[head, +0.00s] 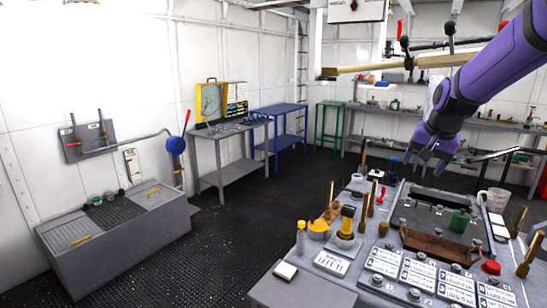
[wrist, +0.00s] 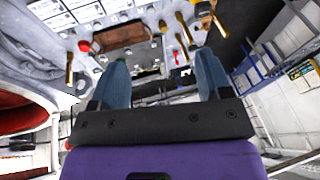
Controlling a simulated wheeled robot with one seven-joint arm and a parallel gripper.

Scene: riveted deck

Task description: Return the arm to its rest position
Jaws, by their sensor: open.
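My gripper (head: 431,160) is at the right of the head view, at the end of my purple arm (head: 500,65). It hangs above the back of the grey control console (head: 335,265), apart from it. In the wrist view my gripper (wrist: 162,75) shows two blue-grey fingers spread wide with nothing between them. Past the fingers lies the console top with a brown tray (wrist: 122,37).
The console carries brass levers (head: 362,205), a red button (head: 491,267), a green object (head: 459,220) and a white mug (head: 496,200). A grey workbench (head: 230,140) and a blue table (head: 280,125) stand behind. The dark floor between is clear.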

